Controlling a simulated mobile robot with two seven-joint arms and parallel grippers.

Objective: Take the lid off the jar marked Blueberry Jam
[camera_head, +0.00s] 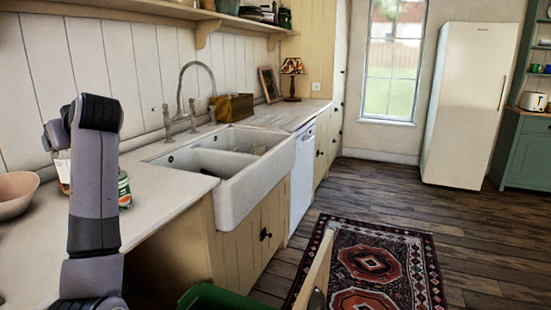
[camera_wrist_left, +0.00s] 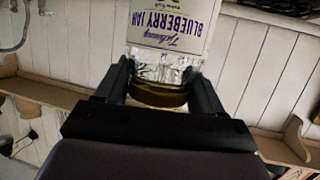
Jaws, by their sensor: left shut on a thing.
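The jar marked Blueberry Jam (camera_wrist_left: 165,25) fills the top middle of the left wrist view, its label appearing upside down. Its dark gold lid (camera_wrist_left: 158,97) sits at the jar's mouth, between the two black fingers of my left gripper (camera_wrist_left: 161,84). The gripper is shut on the lid. In the head view the jar (camera_head: 63,172) shows only as a sliver on the counter at the left, mostly hidden behind my left arm. The left fingers are not clear there. My right gripper is in neither view.
A green-labelled can (camera_head: 125,190) stands on the counter (camera_head: 165,193) just right of my arm. A pinkish bowl (camera_head: 14,192) is at the far left. The white double sink (camera_head: 240,185) and its tap (camera_head: 181,100) lie farther along.

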